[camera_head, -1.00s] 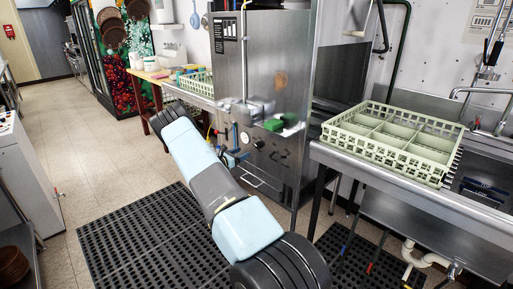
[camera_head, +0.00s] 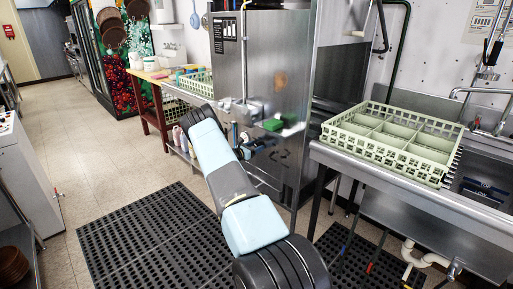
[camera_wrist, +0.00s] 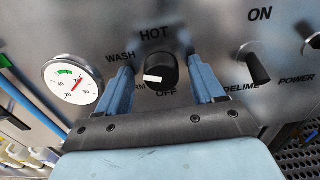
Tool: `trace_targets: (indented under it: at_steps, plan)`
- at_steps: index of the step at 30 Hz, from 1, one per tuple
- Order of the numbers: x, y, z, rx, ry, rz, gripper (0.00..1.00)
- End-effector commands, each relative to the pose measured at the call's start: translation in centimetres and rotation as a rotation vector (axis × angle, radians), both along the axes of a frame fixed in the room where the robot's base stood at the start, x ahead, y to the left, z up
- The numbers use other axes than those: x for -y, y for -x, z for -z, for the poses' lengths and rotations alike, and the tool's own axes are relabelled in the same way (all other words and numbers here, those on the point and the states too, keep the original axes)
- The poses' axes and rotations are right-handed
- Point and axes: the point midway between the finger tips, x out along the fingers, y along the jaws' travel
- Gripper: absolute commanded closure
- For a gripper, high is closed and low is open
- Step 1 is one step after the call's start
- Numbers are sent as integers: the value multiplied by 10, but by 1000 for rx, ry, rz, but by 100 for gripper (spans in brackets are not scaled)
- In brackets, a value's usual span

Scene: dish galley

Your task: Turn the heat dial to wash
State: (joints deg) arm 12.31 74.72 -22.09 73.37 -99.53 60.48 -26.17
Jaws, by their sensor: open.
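The heat dial (camera_wrist: 161,72) is a round black knob with a white pointer mark on the metal panel, in the middle of the wrist view. HOT is printed above it, WASH at its upper left, OFF below, and a partly hidden label ending in RM at its left. The white mark sits at the knob's lower left, towards that partly hidden label. My gripper (camera_wrist: 161,67) is open, with one blue finger on each side of the dial. I cannot tell whether the fingers touch it. In the head view the dial is not clearly visible.
A round gauge (camera_wrist: 73,84) is left of the dial. Another black knob (camera_wrist: 254,64) is to the right, by DELIME and POWER. The steel machine (camera_head: 275,80) stands beside a counter with a green dish rack (camera_head: 385,150). Black mats (camera_head: 140,240) cover the floor.

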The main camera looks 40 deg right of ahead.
Motion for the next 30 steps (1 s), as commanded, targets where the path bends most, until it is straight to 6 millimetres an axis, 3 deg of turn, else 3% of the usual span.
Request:
trace_targets:
  at_steps: [2, 19, 30]
  plan:
    - [0, 0, 0, 0, 0, 0, 32]
    - [-1, -1, 0, 0, 0, -2, 86]
    - [-1, -1, -1, 130, -8, -4, 86]
